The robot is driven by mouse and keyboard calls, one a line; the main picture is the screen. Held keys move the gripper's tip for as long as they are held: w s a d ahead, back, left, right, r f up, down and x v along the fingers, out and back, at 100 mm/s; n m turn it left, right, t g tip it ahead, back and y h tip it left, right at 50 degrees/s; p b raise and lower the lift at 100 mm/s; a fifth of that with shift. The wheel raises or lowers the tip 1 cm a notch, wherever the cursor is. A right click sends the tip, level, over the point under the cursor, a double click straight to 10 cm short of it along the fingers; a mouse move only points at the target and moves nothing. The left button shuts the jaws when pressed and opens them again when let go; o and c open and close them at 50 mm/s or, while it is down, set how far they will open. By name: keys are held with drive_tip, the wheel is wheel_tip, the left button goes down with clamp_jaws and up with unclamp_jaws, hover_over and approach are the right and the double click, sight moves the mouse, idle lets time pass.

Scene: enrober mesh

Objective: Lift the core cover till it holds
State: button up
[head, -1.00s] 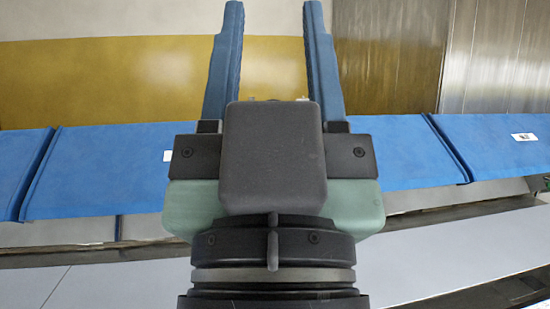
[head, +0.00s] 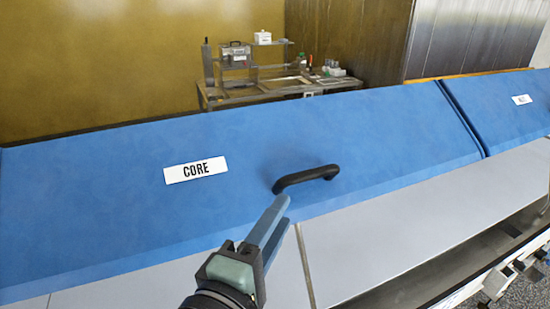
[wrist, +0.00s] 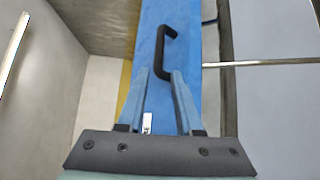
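The core cover (head: 100,210) is a long blue sloped panel with a white label reading CORE. Its black bar handle (head: 305,177) stands near its lower edge in the head view and also shows in the wrist view (wrist: 159,52). My gripper (head: 278,215) is just short of the handle, on its near side. In the wrist view my gripper (wrist: 158,72) has its two blue fingers apart, with the lower end of the handle seen between or just beyond their tips. Nothing is held. The cover lies down flat on its slope, and whether the fingers touch the handle cannot be told.
Another blue cover (head: 510,115) adjoins at the right, its label too small to read. Grey panels (head: 400,235) run along the front below the covers. A bench with equipment (head: 280,90) stands behind, beside a metal-sheeted wall (head: 455,40).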

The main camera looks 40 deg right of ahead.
sight(306, 179)
drive_tip(key=p+x, duration=0.3)
drive_tip(key=x, duration=0.7)
drive_tip(key=shift+d+r, duration=0.1)
drive_tip(key=shift+d, duration=0.35)
drive_tip(key=shift+w+d+p, duration=0.35)
drive_tip(key=shift+w+d, duration=0.05)
drive_tip(key=shift+d, duration=0.1)
clamp_jaws()
idle(0.3)
